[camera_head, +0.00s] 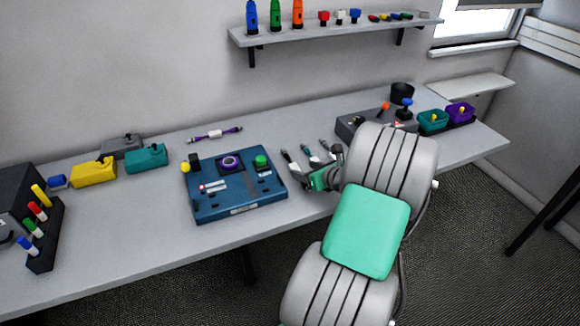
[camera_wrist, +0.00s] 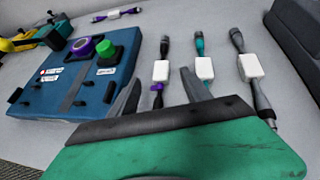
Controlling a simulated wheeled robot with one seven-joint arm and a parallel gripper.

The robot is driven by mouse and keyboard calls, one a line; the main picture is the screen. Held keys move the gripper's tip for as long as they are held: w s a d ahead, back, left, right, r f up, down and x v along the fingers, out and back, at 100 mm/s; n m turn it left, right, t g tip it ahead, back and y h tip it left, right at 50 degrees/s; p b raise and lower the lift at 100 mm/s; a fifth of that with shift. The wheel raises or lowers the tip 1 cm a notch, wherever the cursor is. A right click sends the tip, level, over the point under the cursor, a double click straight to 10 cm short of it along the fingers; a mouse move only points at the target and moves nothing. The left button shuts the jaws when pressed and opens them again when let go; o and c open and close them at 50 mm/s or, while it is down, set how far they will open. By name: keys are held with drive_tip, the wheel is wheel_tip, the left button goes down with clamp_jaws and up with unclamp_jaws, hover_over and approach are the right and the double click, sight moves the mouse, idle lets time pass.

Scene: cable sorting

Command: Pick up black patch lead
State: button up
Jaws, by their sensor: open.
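Three short leads with white labels lie side by side on the grey desk. The middle lead (camera_wrist: 205,68) has teal parts. The left lead (camera_wrist: 160,71) has a purple band. My gripper (camera_wrist: 159,80) is open and empty, its fingers on either side of the left lead's lower part in the picture. The height above the desk is hard to tell.
A blue panel box (camera_head: 236,204) with a green button stands close left of my gripper. A grey box with an orange-topped stick (camera_head: 350,125) stands to the right. Another purple-ended lead (camera_head: 215,134) lies behind the panel. A shelf (camera_head: 330,31) hangs above.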

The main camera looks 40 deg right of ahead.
sight(295, 167)
drive_tip(key=x, duration=0.5)
drive_tip(key=shift+w+d+f, duration=0.1)
drive_tip(key=shift+w+f, duration=0.15)
drive_tip(key=shift+f, duration=0.05)
drive_tip(key=shift+c, duration=0.4)
clamp_jaws()
